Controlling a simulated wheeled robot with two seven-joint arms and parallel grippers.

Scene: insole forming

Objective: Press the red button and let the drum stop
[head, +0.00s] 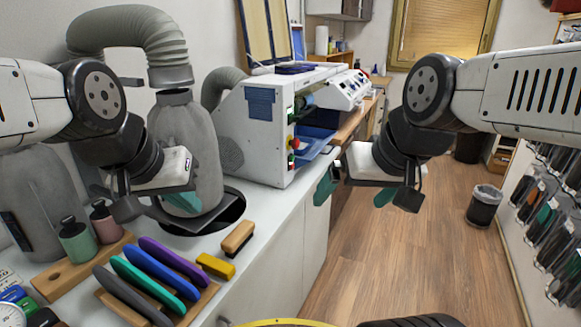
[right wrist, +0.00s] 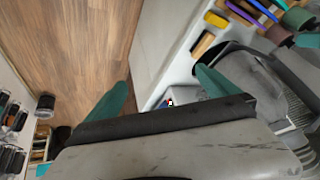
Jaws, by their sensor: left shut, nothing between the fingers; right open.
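The white machine (head: 262,135) stands on the counter beyond my grippers. My left gripper (head: 183,203) is shut and empty, over the counter left of the machine. My right gripper (head: 355,190) is open and empty, right of the machine and apart from it. The machine shows small between its fingers in the right wrist view (right wrist: 180,95).
A grey vacuum-hose bottle shape (head: 187,140) stands behind my left gripper. Several coloured insoles (head: 155,275), brushes (head: 238,237) and small bottles (head: 75,240) lie on the near counter. The wooden floor (head: 400,255) is open on the right, with a bin (head: 484,207) and hanging goods beyond.

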